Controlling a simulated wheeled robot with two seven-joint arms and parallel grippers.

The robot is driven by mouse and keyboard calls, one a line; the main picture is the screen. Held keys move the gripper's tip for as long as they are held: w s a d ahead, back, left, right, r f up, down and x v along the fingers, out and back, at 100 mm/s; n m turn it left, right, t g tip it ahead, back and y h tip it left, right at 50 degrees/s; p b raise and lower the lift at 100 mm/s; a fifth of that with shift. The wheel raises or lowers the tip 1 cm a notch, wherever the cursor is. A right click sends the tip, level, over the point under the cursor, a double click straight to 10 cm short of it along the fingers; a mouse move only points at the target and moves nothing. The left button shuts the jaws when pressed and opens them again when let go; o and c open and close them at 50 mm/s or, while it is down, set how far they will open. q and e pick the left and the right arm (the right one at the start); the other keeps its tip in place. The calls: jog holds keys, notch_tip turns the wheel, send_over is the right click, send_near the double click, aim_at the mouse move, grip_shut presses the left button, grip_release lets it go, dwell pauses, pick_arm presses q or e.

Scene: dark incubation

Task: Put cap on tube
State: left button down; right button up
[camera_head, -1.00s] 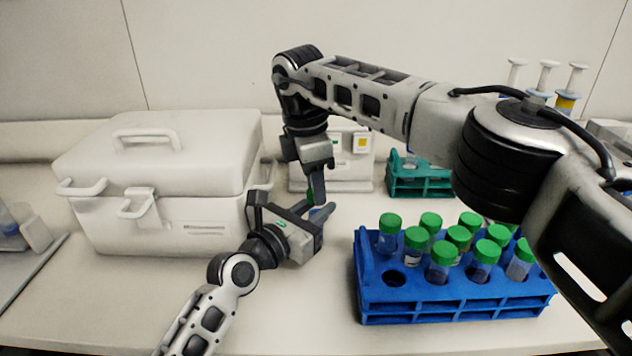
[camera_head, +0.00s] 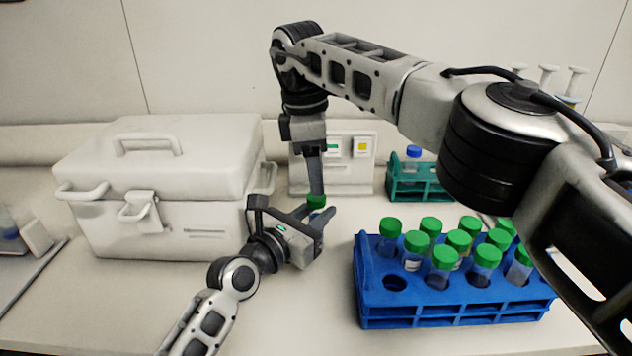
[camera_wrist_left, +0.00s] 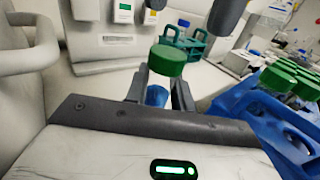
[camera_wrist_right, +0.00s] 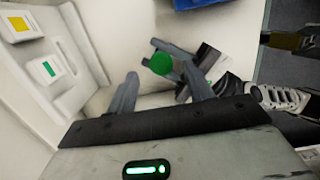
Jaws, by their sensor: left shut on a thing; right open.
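My left gripper (camera_head: 322,217) is shut on a tube, held upright above the bench. The tube (camera_wrist_left: 157,96) shows bluish between the fingers in the left wrist view; most of it is hidden. A green cap (camera_head: 316,201) sits at the tube's top, above the left fingers; it also shows in the left wrist view (camera_wrist_left: 168,60) and right wrist view (camera_wrist_right: 160,64). I cannot tell how tightly it is seated. My right gripper (camera_head: 316,183) is open and points down just above the cap. In the right wrist view its fingers (camera_wrist_right: 162,88) are apart, with the cap seen between and beyond them.
A blue rack (camera_head: 450,313) at the right holds several green-capped tubes; one front-left hole is empty. A white box (camera_head: 160,215) stands at the left. A white device (camera_head: 350,180) and teal rack (camera_head: 425,190) stand behind.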

jog(key=shift+r, duration=0.4)
jog(key=shift+c, duration=0.4)
